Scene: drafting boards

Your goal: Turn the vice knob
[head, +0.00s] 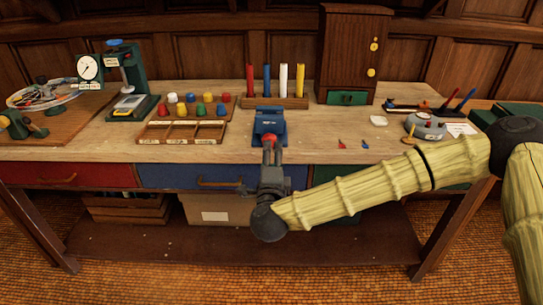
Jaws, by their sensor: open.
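The blue vice (269,122) stands at the front edge of the workbench, near the middle. Its red knob (268,141) faces the front, towards me. My gripper (272,153) is open just in front of the vice, with its fingertips at the red knob. The fingers hide part of the knob, and I cannot tell whether they touch it.
A sectioned wooden tray (182,139) lies left of the vice. Behind it stands a rack (290,103) with coloured rods. Small red and blue pieces (341,144) lie to the right. Closed drawers, including a blue one (190,177), run below the bench top.

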